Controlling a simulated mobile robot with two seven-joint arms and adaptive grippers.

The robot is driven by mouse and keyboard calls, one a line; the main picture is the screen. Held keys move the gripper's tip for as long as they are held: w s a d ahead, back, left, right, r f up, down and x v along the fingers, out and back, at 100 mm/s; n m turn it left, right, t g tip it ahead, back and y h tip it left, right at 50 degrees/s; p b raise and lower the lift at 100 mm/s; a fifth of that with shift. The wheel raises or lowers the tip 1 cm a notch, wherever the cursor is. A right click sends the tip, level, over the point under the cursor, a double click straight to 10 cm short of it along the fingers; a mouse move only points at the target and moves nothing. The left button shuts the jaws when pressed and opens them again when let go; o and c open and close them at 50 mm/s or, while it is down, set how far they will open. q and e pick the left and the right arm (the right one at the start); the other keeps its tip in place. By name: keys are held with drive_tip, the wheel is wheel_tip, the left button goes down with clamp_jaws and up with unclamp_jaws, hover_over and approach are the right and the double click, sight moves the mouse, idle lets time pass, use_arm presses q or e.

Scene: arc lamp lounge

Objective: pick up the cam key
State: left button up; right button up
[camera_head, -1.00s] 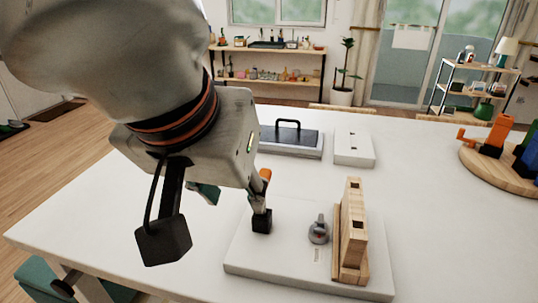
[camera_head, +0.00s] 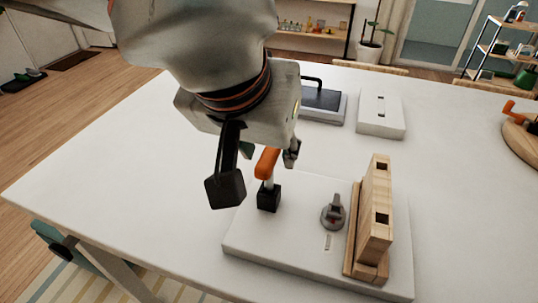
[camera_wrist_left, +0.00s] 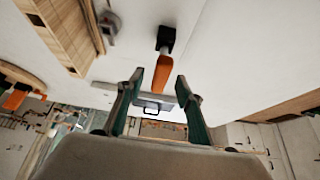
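The cam key (camera_head: 267,163) has an orange handle and a pale shaft, and stands upright in a black block (camera_head: 268,198) on a pale board (camera_head: 290,250). In the left wrist view the orange handle (camera_wrist_left: 162,75) reaches between the fingertips. My left gripper (camera_head: 270,152) is at the height of the handle, with its green-and-grey fingers (camera_wrist_left: 160,79) apart on either side. Gaps show between handle and fingers in the wrist view. My right gripper is in no view.
A grey knob (camera_head: 333,212) and an upright slotted wooden block (camera_head: 376,215) stand on the board right of the key. A white slotted box (camera_head: 380,117) and a dark-topped case (camera_head: 321,104) are behind. The table's left side is clear.

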use_arm(q)
drive_tip(key=shift+x, duration=1.2)
drive_tip(key=shift+r, duration=0.15)
clamp_jaws()
drive_tip(key=shift+r, duration=0.1)
